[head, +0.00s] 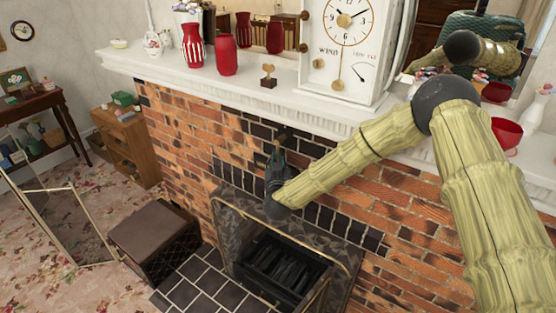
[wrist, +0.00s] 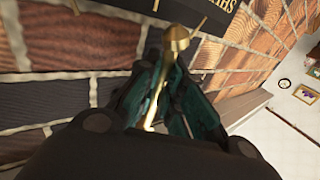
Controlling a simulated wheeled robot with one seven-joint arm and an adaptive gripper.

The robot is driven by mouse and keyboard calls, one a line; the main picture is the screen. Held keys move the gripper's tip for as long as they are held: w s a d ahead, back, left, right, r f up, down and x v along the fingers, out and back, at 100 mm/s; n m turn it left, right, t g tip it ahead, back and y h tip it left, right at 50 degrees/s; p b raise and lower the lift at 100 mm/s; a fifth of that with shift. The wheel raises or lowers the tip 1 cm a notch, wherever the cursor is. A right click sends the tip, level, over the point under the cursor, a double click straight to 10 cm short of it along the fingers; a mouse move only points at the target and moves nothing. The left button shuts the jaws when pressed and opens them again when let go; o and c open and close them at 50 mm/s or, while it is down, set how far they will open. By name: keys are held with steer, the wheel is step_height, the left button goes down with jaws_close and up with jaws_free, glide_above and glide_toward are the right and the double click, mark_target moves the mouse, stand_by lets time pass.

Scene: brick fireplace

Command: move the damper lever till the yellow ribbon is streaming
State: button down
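The damper lever is a brass rod with a rounded knob (wrist: 177,38) in the wrist view, in front of the brick fireplace face. My gripper (wrist: 168,80) has its teal-padded fingers close on both sides of the rod, and they appear shut on it, with the knob beyond the fingertips. In the head view my gripper (head: 278,160) is at the brickwork above the firebox, and it and my arm largely hide the lever. A dark plate (wrist: 205,15) with partly visible gold lettering is behind the knob. I cannot make out a yellow ribbon in either view.
The white mantel (head: 270,100) runs above my gripper, with a large white clock (head: 345,45) and red vases (head: 226,56) on it. The dark firebox (head: 283,270) lies below. A brown-topped box (head: 155,225) and a glass screen (head: 65,220) stand to the left on the floor.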

steer(key=shift+r, duration=0.15)
steer(key=shift+s+d+r+n+g+p, duration=0.15)
steer(key=shift+s+d+n+g+p, duration=0.15)
steer(key=shift+d+n+g+p, duration=0.35)
steer(key=shift+s+d+r+n+g+h+p, duration=0.2)
steer(key=shift+s+d+n+g+p, duration=0.25)
steer(key=shift+n+p, duration=0.3)
steer(key=shift+s+d+r+n+g+h+p, duration=0.1)
steer(key=shift+s+d+n+g+h+p, duration=0.15)
steer(key=shift+n+g+p, duration=0.4)
steer(key=shift+d+f, duration=0.1)
steer(key=c, duration=1.5)
jaws_free()
steer(key=v, duration=1.2)
steer(key=shift+f, duration=0.15)
